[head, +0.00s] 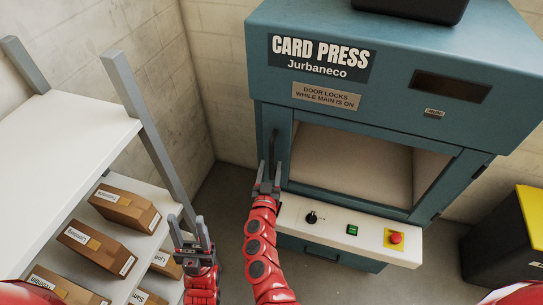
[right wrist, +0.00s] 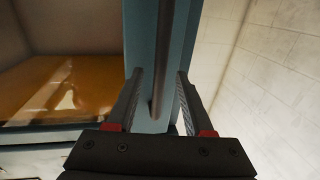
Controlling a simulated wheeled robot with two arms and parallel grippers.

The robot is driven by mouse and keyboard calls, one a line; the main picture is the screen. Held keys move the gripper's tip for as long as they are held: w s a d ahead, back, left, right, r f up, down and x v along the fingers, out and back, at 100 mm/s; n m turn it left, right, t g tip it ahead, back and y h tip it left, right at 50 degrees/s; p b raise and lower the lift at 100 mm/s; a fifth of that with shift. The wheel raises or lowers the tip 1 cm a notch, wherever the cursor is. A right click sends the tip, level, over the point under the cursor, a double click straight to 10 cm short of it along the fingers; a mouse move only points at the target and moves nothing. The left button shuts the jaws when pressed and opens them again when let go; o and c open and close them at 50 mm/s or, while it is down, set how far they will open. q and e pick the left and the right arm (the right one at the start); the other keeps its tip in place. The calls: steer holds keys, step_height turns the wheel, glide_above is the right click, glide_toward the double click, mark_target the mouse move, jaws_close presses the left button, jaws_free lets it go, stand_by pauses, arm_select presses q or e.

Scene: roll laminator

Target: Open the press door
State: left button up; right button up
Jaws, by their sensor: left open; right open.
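The teal card press (head: 390,115) stands against the back wall. Its door (head: 325,195), a teal frame around a large window, looks shut. A dark upright handle (head: 274,145) is on the door's left side. My right gripper (head: 270,168) is open at the handle's lower part. In the right wrist view the handle (right wrist: 166,45) runs between the two spread fingers, with gaps visible beside it; I cannot tell whether either finger touches. My left gripper (head: 187,221) is open and empty, lower left, between the shelf and the press.
A white control panel below the door carries a black knob (head: 312,217), a green switch (head: 352,230) and a red button (head: 396,237). A shelf rack (head: 65,125) with several cartons stands left. A black and yellow bin (head: 510,250) stands right.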

mark_target(271, 162)
steer(key=w, duration=0.3)
steer(key=shift+w+d, duration=0.25)
steer(key=shift+w, duration=0.1)
jaws_close()
stand_by(1.3)
